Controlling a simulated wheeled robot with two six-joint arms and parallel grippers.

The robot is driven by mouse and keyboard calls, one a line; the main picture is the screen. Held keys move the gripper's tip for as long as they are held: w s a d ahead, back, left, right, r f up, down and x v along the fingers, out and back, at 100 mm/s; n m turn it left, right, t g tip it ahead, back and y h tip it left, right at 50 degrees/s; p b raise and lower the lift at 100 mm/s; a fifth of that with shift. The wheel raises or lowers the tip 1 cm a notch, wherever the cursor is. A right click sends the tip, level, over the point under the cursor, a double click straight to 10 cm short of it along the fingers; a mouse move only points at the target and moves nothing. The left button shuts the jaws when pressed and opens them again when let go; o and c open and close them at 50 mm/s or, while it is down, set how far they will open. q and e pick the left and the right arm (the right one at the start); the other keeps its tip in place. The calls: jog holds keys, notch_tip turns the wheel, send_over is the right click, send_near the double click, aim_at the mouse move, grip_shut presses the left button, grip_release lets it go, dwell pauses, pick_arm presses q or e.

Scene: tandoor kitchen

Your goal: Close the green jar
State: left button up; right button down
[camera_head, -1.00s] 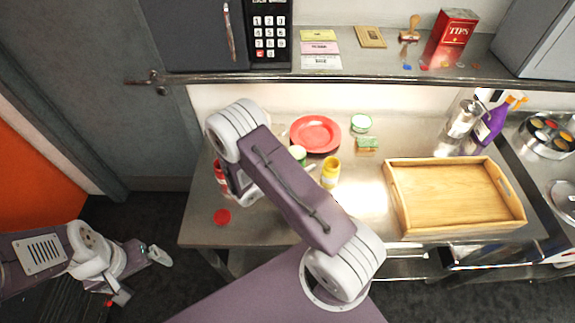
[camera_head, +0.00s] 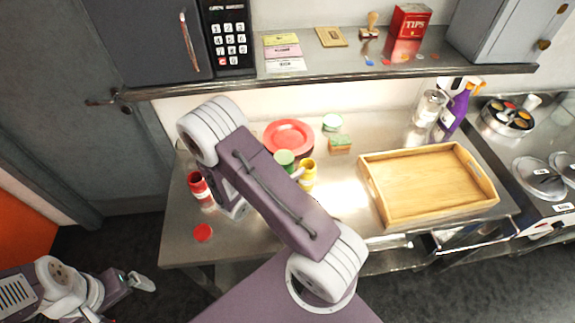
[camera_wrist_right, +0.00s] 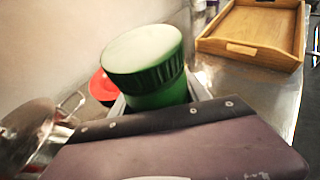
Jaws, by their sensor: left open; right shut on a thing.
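The green jar (camera_wrist_right: 147,75) stands out in the right wrist view, with a ridged green upper part and a pale top. In the head view the green jar (camera_head: 284,158) shows beside my right arm, in front of the red plate. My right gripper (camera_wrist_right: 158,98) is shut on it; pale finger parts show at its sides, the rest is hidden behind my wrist. A low green-rimmed, pale-topped round thing (camera_head: 331,121), maybe a lid, lies farther back right on the counter. My left gripper (camera_head: 142,282) is open and empty, low at the left, away from the counter.
A yellow jar (camera_head: 307,176) stands close to the green jar. A red plate (camera_head: 288,136), a sponge (camera_head: 340,143), a red jar (camera_head: 197,184) and a red lid (camera_head: 203,232) are on the counter. A wooden tray (camera_head: 374,196) fills the right; a shelf runs above.

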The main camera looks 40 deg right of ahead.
jog(key=a+f+n+t+y+b, duration=0.1)
jog(key=a+f+n+t, duration=0.1)
jog(key=a, duration=0.4)
jog(key=w+a+f+n+t+b, duration=0.1)
jog(key=a+n+b, duration=0.1)
jog(key=a, duration=0.3)
jog(key=w+a+f+n+t+y+b, duration=0.1)
jog(key=a+f+t, duration=0.1)
jog(key=a, duration=0.4)
jog(key=shift+a+f+n+t+y+b, duration=0.3)
jog(key=shift+n+b, duration=0.1)
jog(key=shift+s+d+m, duration=0.25)
jog(key=shift+s+m, duration=0.05)
jog(key=shift+d, duration=0.15)
jog(key=s+a+r+n+t+y, duration=0.1)
jog(key=a+r+n+t+y, duration=0.2)
jog(key=a+r, duration=0.7)
jog(key=shift+s+a+n+y, duration=0.25)
jog(key=shift+s+n+y, duration=0.15)
jog(key=shift+n, duration=0.3)
